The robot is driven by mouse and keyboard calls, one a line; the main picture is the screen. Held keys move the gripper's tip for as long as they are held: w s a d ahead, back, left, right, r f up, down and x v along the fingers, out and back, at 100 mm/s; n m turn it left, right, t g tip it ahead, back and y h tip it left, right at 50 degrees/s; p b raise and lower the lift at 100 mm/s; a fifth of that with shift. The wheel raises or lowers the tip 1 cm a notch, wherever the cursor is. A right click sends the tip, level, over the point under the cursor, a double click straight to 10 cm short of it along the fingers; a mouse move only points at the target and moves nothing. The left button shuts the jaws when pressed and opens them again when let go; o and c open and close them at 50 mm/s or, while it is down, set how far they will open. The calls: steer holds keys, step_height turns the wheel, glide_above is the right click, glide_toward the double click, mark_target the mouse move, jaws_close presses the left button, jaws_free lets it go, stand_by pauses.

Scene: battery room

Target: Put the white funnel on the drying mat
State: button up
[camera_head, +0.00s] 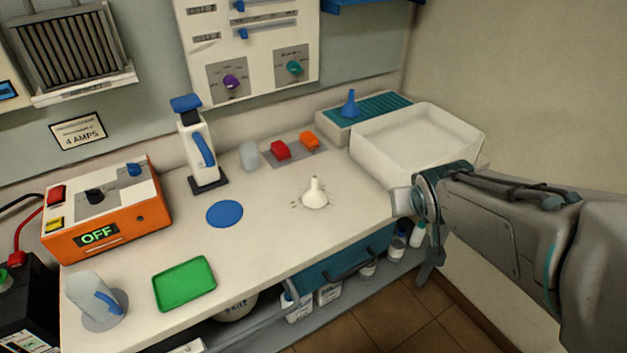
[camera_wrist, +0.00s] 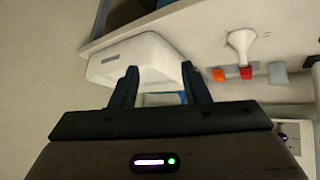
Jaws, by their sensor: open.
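The white funnel (camera_head: 315,195) stands mouth down, spout up, on the bench top right of the middle; it also shows upside down in the wrist view (camera_wrist: 241,43). The ribbed teal surface at the back right, which looks like the drying mat (camera_head: 388,104), lies behind the white basin. A blue funnel (camera_head: 350,105) stands on its left part. My gripper (camera_wrist: 159,76) is open and empty in the wrist view. In the head view it hangs off the bench's right front edge, right of the white funnel and apart from it.
A white basin (camera_head: 420,128) stands at the back right, between my arm and the mat. Red (camera_head: 280,150) and orange (camera_head: 309,140) blocks, a clear beaker (camera_head: 250,156) and a white bottle (camera_head: 197,150) stand behind the funnel. A blue disc (camera_head: 225,214) and green tray (camera_head: 184,284) lie left.

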steer(key=w+a+f+n+t+y+b, duration=0.2)
steer(key=w+a+f+t+y+b, duration=0.15)
steer(key=w+f, duration=0.35)
steer(key=n+y+b, duration=0.4)
steer(key=y, duration=0.2)
glide_toward(317, 181)
steer(key=shift+t, duration=0.25)
steer(key=x, duration=0.5)
steer(key=shift+w+a+f+b, duration=0.2)
steer(key=shift+f+b, duration=0.1)
steer(key=shift+f, duration=0.1)
steer(key=shift+p+x, duration=0.3)
steer(key=shift+x, duration=2.35)
steer(key=shift+r, duration=0.15)
jaws_close()
